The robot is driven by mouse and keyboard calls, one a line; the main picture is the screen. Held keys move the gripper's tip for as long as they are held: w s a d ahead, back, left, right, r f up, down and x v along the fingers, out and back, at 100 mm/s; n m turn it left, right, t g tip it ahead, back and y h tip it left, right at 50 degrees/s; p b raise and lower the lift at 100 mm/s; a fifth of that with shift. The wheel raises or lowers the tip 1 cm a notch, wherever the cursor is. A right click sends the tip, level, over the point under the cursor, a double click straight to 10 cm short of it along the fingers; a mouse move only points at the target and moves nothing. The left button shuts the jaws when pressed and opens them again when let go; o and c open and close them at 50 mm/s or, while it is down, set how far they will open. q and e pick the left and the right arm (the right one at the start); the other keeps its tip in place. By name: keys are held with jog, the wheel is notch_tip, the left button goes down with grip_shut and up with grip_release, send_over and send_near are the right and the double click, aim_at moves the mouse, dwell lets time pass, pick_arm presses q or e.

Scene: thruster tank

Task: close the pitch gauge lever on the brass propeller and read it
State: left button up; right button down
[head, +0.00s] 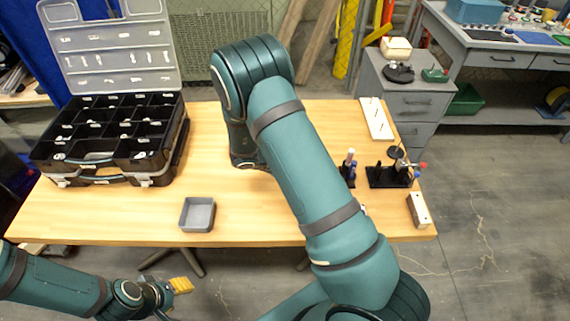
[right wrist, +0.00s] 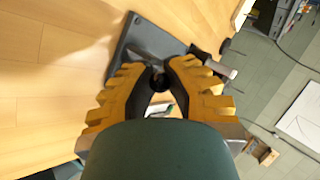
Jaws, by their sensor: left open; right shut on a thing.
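My right gripper (right wrist: 158,80) shows in the right wrist view with its yellow ridged fingers closed around a small dark round part (right wrist: 158,83). That part lies over a dark flat base (right wrist: 150,42) on the wooden table; I cannot tell whether it is the gauge lever. A silver cylinder (right wrist: 222,67) sticks out just right of the fingers. In the head view my own right arm hides this gripper and what it holds. No brass propeller can be made out in either view. My left gripper (head: 181,286) is open and empty, low in front of the table.
A black compartment case (head: 105,177) with its lid up stands at the table's left. A grey tray (head: 197,215) sits near the front edge.

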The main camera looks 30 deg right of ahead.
jog(key=y, duration=0.1)
jog(key=d+t+y, duration=0.1)
jog(key=shift+s+r+m+y, duration=0.2)
jog(key=shift+r+m+y, duration=0.1)
jog(key=shift+s+d+r+m+t+y+b, duration=0.1)
jog(key=shift+s+d+m+t+y+b, duration=0.2)
jog(key=shift+t+y+b, duration=0.45)
jog(key=shift+s+d+m+t+y+b, duration=0.1)
jog(key=shift+d+t+y+b, duration=0.3)
jog(key=shift+y+b, duration=0.4)
jog(key=shift+y, duration=0.25)
jog(key=c, duration=0.9)
grip_release()
jog(key=shift+o, duration=0.2)
jog(key=shift+s, duration=0.1)
jog(key=v, duration=1.2)
